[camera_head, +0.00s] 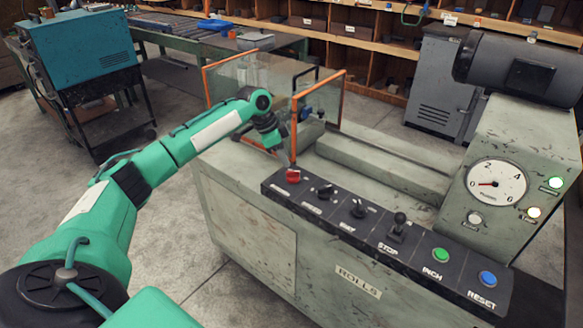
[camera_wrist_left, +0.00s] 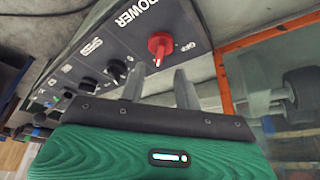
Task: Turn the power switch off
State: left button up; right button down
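The red power switch (camera_head: 293,176) is a rotary knob at the left end of the dark control panel (camera_head: 345,222). In the left wrist view, the red knob (camera_wrist_left: 161,44) shows beside the words POWER and OFF; I cannot tell its exact setting. My left gripper (camera_head: 290,163) points down just above and behind the switch. Contact is not visible. My right gripper is not in view.
Black knobs, a lever (camera_head: 398,225), a green button (camera_head: 440,255) and a blue button (camera_head: 487,278) line the panel. An orange-framed clear guard (camera_head: 338,105) stands close behind the gripper.

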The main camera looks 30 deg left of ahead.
aim_at(293, 175)
pick_arm(q)
jog(key=x, duration=0.6)
grip_shut()
